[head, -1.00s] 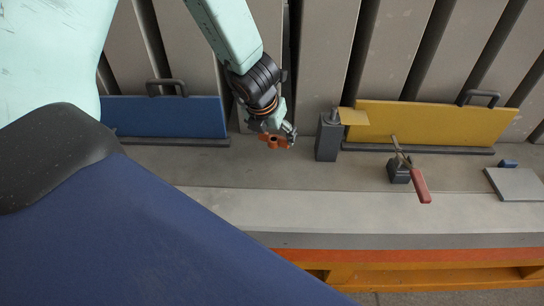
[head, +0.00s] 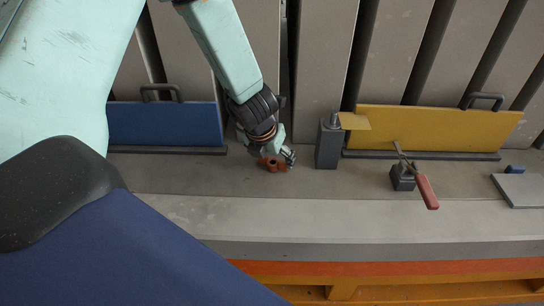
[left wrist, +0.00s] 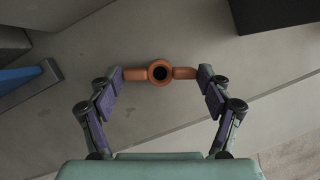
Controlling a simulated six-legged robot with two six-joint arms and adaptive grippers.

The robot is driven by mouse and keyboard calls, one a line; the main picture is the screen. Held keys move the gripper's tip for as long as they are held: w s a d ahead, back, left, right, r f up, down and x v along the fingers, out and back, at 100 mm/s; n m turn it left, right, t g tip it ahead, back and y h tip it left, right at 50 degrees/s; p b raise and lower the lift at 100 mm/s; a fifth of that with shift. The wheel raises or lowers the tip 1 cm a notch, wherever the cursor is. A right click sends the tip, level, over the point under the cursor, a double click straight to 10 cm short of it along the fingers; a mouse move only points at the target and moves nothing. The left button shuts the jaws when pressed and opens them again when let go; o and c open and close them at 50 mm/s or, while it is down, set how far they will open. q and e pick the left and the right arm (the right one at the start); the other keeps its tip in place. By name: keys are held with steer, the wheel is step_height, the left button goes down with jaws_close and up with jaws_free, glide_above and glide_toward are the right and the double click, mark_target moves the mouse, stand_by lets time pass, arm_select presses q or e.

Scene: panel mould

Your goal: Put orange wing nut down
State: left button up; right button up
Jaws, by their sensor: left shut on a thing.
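The orange wing nut (head: 272,163) has a round hub with a dark hole and a wing on each side. In the left wrist view the wing nut (left wrist: 160,73) lies between the two fingertips of my left gripper (left wrist: 160,75), one finger at each wing. My left gripper (head: 275,161) is shut on it, low over the grey ledge (head: 215,176) between the blue panel and the dark grey post. I cannot tell whether the nut touches the ledge. My right gripper is not in view.
A blue panel (head: 165,124) stands left of the gripper. A dark grey post (head: 328,145) with a yellow plate (head: 354,121) stands close on its right. Further right are a yellow panel (head: 430,130), a red-handled clamp (head: 426,191) and a grey plate (head: 522,189). The ledge in front is clear.

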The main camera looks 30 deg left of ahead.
arm_select(q)
steer(key=shift+f, duration=0.2)
steer(key=o, duration=0.8)
steer(key=shift+f, duration=0.1)
steer(key=o, duration=0.4)
steer(key=shift+w, duration=0.2)
steer(key=shift+s, duration=0.15)
steer(key=shift+r, duration=0.35)
steer(key=p+v, duration=0.5)
steer(key=v, duration=0.6)
steer(key=shift+s+r+p, duration=0.1)
steer(key=shift+r+p, duration=0.3)
